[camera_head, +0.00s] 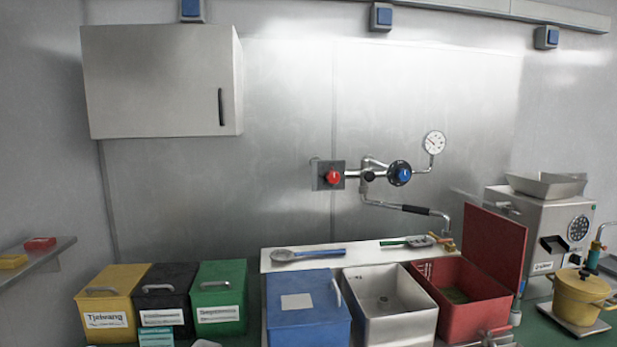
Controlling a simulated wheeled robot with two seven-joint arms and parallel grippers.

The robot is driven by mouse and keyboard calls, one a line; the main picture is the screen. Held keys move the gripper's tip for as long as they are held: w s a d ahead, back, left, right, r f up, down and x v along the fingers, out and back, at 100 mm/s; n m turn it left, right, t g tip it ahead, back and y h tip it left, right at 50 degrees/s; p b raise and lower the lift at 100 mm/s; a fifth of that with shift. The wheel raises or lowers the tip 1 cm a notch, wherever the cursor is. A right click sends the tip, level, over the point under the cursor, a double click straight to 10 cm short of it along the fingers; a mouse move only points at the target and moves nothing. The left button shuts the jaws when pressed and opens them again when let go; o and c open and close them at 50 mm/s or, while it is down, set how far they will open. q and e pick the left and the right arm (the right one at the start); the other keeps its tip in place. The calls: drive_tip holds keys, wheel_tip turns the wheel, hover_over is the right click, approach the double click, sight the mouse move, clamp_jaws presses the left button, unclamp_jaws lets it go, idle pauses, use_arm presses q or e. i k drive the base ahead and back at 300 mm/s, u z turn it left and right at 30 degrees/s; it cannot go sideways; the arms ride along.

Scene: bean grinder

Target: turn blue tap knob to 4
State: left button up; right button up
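The blue tap knob (399,173) is a round blue dial with a dark rim, on the pipework of the back wall. Its markings are too small to read, so I cannot tell its setting. A red tap knob (333,176) is to its left on a square plate. A faucet spout (412,209) with a black sleeve reaches right below the knobs. A round white gauge (434,142) is above right of the blue knob. Neither gripper is clearly in view, and nothing touches the blue knob.
Below the taps stand a blue box (309,325), an open white basin (376,327) and an open red box (463,314). A ladle (308,254) lies on the white ledge behind. A grinder machine (536,215) and yellow pot (577,296) are at right. The wall before the knobs is unobstructed.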

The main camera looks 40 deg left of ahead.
sight(402, 175)
drive_tip(key=u, duration=1.2)
drive_tip(key=i, duration=0.6)
drive_tip(key=u, duration=0.3)
